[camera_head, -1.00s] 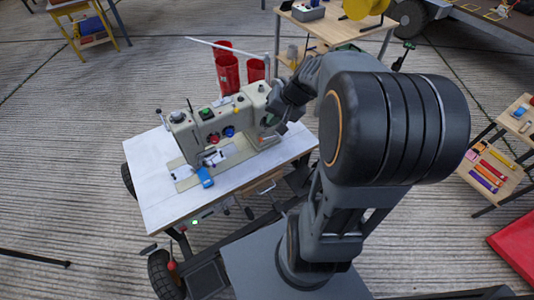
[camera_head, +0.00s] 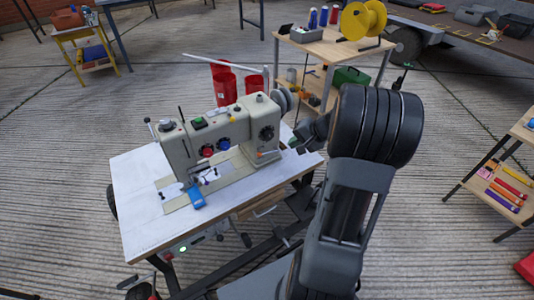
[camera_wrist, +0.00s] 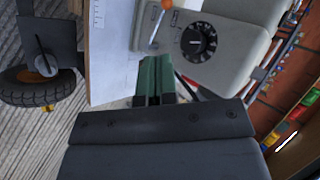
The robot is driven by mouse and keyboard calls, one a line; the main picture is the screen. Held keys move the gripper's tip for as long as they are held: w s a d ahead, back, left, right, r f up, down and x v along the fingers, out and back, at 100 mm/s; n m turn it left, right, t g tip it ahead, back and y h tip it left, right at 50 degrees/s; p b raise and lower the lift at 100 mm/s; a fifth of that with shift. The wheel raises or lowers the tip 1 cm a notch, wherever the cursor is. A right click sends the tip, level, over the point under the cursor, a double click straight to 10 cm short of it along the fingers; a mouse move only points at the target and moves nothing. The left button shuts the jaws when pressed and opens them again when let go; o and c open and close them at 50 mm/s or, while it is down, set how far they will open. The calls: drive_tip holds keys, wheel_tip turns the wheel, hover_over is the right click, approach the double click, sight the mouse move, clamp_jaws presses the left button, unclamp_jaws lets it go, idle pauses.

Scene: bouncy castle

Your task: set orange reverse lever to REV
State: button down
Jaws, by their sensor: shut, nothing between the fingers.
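The cream sewing machine (camera_head: 225,133) stands on a white-topped cart (camera_head: 135,195). Its orange reverse lever (camera_head: 262,154) is low on the right end, below a black dial (camera_head: 266,133). In the wrist view the lever's orange tip (camera_wrist: 166,4) shows at the top edge on a pale shaft, left of the dial (camera_wrist: 198,42). The lever's labels are too small to read. My gripper (camera_wrist: 156,62) is shut and empty, its green fingers together, just short of the lever and apart from it. In the head view my gripper (camera_head: 294,142) is right of the machine's end.
A blue part (camera_head: 196,198) lies at the machine's needle end. Red thread cones (camera_head: 224,85) stand behind the machine. A wooden table with a yellow spool (camera_head: 362,20) is behind, and a shelf (camera_head: 500,190) is at right. The cart top's front left is clear.

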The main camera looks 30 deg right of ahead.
drive_tip(key=b+x, duration=0.4)
drive_tip(key=x, duration=1)
drive_tip(key=shift+a+r+b, duration=0.25)
drive_tip(key=shift+r+b, duration=0.1)
drive_tip(key=shift+b, duration=0.05)
drive_tip(key=shift+w, duration=0.2)
